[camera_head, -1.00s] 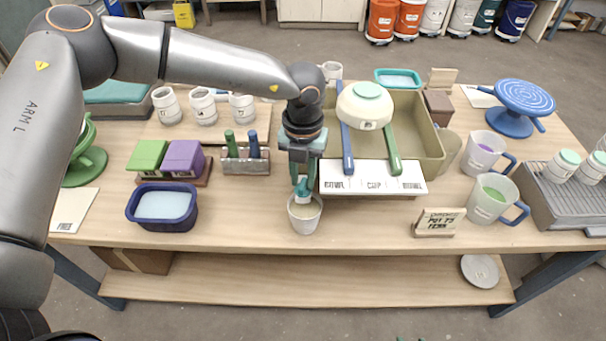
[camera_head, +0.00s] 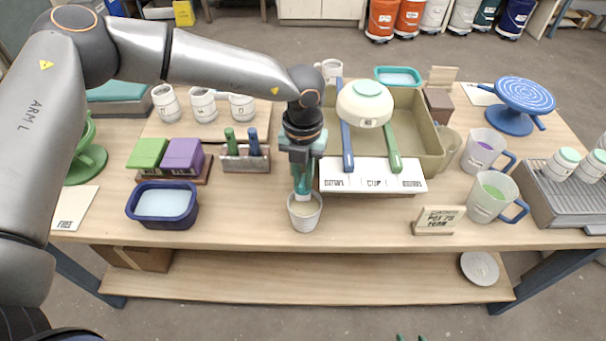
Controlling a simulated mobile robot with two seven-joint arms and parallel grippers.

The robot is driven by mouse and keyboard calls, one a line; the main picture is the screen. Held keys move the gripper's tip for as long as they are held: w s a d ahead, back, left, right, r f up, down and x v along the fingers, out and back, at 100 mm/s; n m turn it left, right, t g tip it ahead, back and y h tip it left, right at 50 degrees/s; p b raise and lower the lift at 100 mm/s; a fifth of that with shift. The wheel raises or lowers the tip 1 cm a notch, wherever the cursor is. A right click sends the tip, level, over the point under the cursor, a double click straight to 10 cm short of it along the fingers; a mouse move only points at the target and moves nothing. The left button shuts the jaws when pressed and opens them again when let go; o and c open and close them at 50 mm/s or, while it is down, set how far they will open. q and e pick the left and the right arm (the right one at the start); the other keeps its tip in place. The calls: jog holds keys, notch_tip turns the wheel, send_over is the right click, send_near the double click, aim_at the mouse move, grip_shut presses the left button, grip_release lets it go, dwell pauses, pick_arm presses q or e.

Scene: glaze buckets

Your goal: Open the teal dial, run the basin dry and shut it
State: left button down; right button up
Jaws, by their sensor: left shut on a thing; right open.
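My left gripper (camera_head: 303,185) points straight down over the white cup (camera_head: 305,222) at the table's front. It is shut on a small teal piece, which looks like the teal dial (camera_head: 303,191); the jaws hide much of it. A white part shows just below, at the cup's mouth. Pale yellowish liquid shows inside the cup. The olive basin (camera_head: 430,128) stands to the right, behind the cup; its inside is partly hidden by a cream bowl (camera_head: 362,107). Any liquid level in it cannot be told. Two green tips of my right gripper (camera_head: 411,338) show apart at the bottom edge, empty.
A blue-handled and a green-handled tool (camera_head: 393,157) lie across the basin, behind a white lettered board (camera_head: 372,177). A navy tub (camera_head: 163,205) with pale liquid stands left. Jugs (camera_head: 488,197), a sign block (camera_head: 438,220) and a grey rack (camera_head: 566,195) stand right.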

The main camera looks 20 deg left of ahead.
pick_arm(q)
jog(key=shift+m, duration=0.3)
jog(key=m+b, duration=0.2)
jog(key=shift+f+m, duration=0.1)
jog(key=shift+m, duration=0.3)
jog(key=m+b, duration=0.2)
jog(key=m, duration=0.2)
jog(key=shift+m, duration=0.3)
jog(key=m+b, duration=0.2)
jog(key=m, duration=0.1)
jog(key=shift+m+b, duration=0.85)
jog(key=shift+m, duration=1.25)
jog(key=shift+r, duration=0.2)
jog(key=c, duration=1.2)
grip_release()
jog(key=shift+o, duration=0.2)
